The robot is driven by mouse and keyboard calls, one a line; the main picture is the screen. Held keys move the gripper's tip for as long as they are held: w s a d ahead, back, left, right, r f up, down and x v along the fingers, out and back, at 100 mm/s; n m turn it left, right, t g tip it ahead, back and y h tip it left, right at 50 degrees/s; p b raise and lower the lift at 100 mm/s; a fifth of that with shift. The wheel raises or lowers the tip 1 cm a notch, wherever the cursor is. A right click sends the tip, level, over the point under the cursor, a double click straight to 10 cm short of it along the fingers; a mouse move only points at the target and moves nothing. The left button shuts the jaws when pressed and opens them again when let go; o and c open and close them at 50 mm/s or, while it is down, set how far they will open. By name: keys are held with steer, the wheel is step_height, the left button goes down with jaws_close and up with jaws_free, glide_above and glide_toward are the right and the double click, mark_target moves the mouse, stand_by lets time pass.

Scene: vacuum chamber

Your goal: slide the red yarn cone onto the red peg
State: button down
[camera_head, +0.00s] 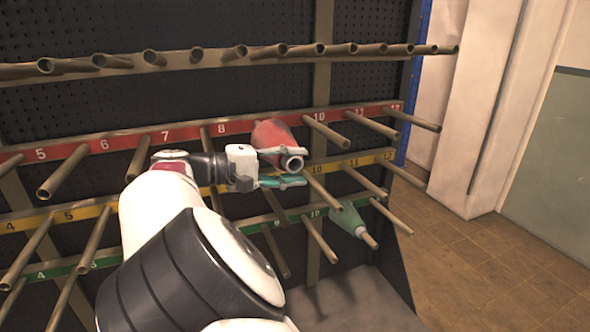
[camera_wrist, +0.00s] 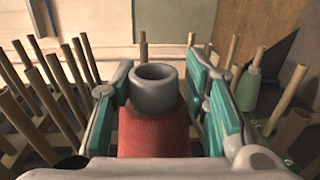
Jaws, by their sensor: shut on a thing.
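The red yarn cone (camera_head: 271,133) is at the red strip (camera_head: 100,146), between the numbers 8 and 10, and covers the strip there. Its wide end is toward the board and its grey hollow tip points outward. My gripper (camera_head: 291,166) is shut on the cone near that tip, with one teal finger above and one below. In the wrist view, the fingers stand on both sides of the red cone (camera_wrist: 155,132) and its open tube. No peg end shows in the tube mouth; whether a peg is inside it cannot be told. Bare pegs (camera_head: 328,133) stand along the red strip.
Bare pegs of the yellow strip (camera_head: 101,212) stick out below my gripper, and a bare top row (camera_head: 235,53) runs above. Open floor (camera_head: 480,260) is on the right.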

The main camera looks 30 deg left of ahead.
steer(key=shift+w+a+b, duration=0.65)
steer(key=shift+a+b, duration=0.05)
steer(key=shift+b, duration=0.3)
stand_by(0.3)
steer(key=c, duration=0.8)
jaws_free()
steer(key=shift+c, duration=0.2)
steer(key=shift+s+f, duration=0.1)
